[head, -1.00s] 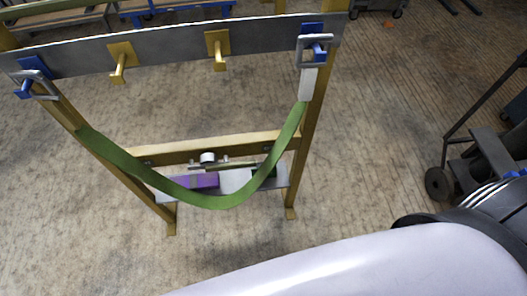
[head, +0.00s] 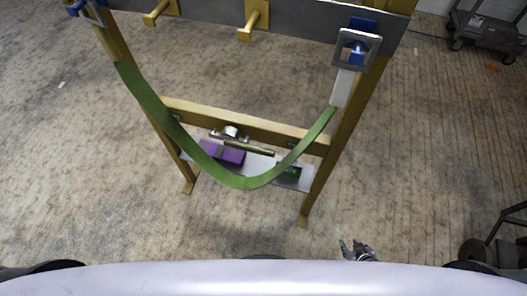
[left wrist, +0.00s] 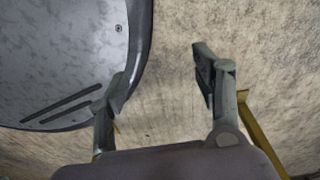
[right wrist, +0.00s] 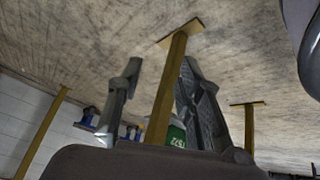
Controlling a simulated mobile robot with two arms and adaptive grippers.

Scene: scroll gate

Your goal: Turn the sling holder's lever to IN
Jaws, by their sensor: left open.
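A green sling (head: 150,100) hangs in a loop from the frame's crossbar. Its ends have metal rings on blue holders, one at the right (head: 358,47) and one at the upper left (head: 92,10). A round metal fitting with a bar (head: 240,143) sits at the lower beam; I cannot tell whether it is the lever, and no IN mark is readable. My right gripper (head: 357,250) is below the frame's right foot, apart from it; its fingers (right wrist: 160,95) are spread and empty. My left gripper (left wrist: 160,90) is open and empty, hidden in the head view.
A yellow frame (head: 345,120) stands ahead, with yellow pegs (head: 257,18) on its grey crossbar. Its low shelf holds a purple block (head: 225,152) and a green item (head: 289,171). A cart (head: 485,25) stands far right. Floor around the frame is mostly clear.

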